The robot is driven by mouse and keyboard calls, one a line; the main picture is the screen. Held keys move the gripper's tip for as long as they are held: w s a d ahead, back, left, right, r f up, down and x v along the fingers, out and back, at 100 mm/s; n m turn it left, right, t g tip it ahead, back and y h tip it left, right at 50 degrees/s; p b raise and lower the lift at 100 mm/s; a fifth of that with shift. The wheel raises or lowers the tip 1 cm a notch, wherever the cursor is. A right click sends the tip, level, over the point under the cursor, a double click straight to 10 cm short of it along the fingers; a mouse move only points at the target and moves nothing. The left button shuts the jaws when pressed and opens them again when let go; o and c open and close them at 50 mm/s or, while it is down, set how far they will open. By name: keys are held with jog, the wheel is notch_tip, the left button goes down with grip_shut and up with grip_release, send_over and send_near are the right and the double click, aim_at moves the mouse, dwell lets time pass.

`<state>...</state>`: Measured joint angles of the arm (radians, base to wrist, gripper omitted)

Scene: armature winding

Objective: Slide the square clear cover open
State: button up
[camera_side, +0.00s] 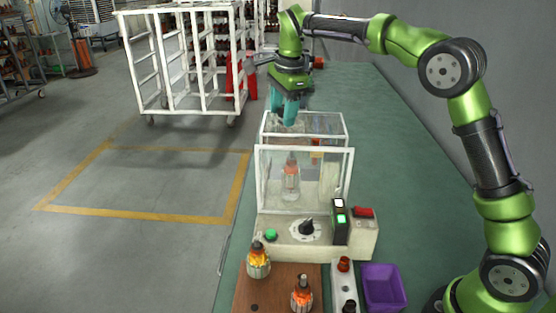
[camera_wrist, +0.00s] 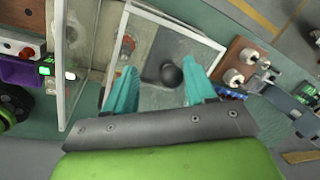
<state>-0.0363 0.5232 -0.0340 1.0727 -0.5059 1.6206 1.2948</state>
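A square clear cover (camera_side: 268,190) with a white frame stands upright at the front of the winding machine in the side view. It also shows nearly edge-on at the left of the wrist view (camera_wrist: 74,70). A copper-coloured armature (camera_side: 291,180) shows through it. My gripper (camera_side: 284,118) points down at the rear of the machine's clear enclosure, with teal fingers. In the wrist view my gripper (camera_wrist: 162,80) is open, its fingers wide apart with nothing held. A dark round knob (camera_wrist: 171,75) lies beyond, between the fingers. Contact with the enclosure cannot be told.
The machine's control base (camera_side: 285,235) has a green button, a black dial and a lit display. In front are a brown board (camera_side: 280,290) with two armatures, a switch box (camera_side: 343,285) and a purple bin (camera_side: 383,285). The green table right of the enclosure is clear.

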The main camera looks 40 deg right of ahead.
jog(key=s+a, duration=0.1)
jog(key=s+a+r, duration=0.1)
jog(key=shift+s+a, duration=0.25)
jog(key=shift+s, duration=0.1)
notch_tip(320, 180, up, 14)
jog(key=s+r, duration=0.1)
jog(key=s, duration=0.2)
notch_tip(320, 180, down, 6)
jog(key=d+r+n, duration=0.1)
jog(key=d+n, duration=0.2)
jog(key=n, duration=0.6)
jog(key=s+a+f+n+t+y, duration=0.1)
jog(key=s+f+n+t, duration=0.1)
jog(key=s+f, duration=0.3)
jog(key=s+a+f+n+t+y, duration=0.1)
jog(key=s+f+n, duration=0.4)
jog(key=s, duration=0.8)
jog(key=shift+s+a+f+t, duration=0.35)
jog(key=shift+a+f+t, duration=0.15)
jog(key=shift+a+f, duration=0.3)
